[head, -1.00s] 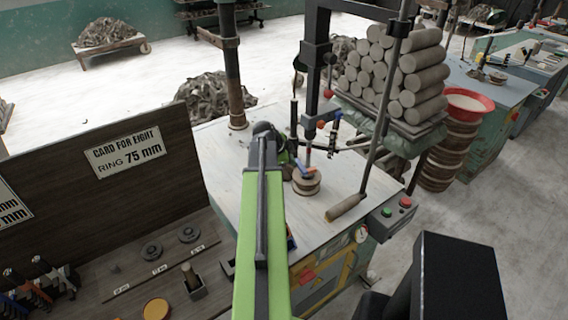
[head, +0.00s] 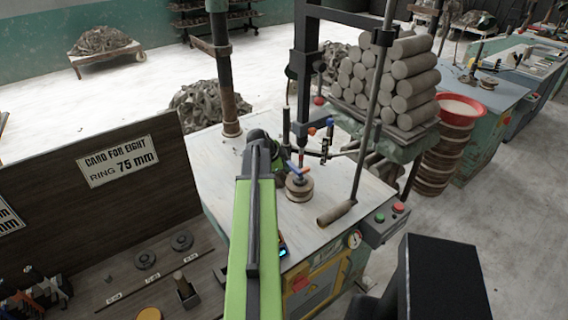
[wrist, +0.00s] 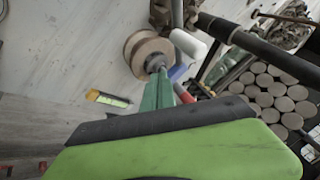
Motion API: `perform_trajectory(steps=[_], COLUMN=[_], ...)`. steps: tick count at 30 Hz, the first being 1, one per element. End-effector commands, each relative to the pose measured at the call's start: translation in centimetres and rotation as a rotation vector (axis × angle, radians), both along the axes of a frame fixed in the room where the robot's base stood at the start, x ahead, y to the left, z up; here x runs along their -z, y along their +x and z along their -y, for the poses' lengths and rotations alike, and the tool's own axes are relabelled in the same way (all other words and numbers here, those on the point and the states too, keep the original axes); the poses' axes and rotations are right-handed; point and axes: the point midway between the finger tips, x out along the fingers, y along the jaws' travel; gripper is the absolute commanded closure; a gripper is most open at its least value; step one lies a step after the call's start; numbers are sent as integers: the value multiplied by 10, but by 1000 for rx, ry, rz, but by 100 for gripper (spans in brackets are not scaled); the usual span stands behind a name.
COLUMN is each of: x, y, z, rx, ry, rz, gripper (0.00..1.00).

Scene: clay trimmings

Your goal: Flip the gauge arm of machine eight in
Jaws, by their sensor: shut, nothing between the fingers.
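Machine eight's white top (head: 230,175) is in the middle of the head view. My gripper is mostly hidden behind my arm in the head view. In the wrist view, my gripper's tapered green fingers (wrist: 157,88) are shut and empty, appearing over the block's edge; contact cannot be told.
Stacked clay rolls (head: 380,85) are behind. A board with the card for eight (head: 117,161), ring 75 mm, is on the left.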

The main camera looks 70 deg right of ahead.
Motion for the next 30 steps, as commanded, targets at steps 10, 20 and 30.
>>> perform_trajectory(steps=[10,20,30], x=[-78,-83,-72], y=[8,13,111], z=[-53,-63,-97], rx=[-2,-3,-159], ry=[0,0,0], rz=[0,1,2], gripper=[100,100,100])
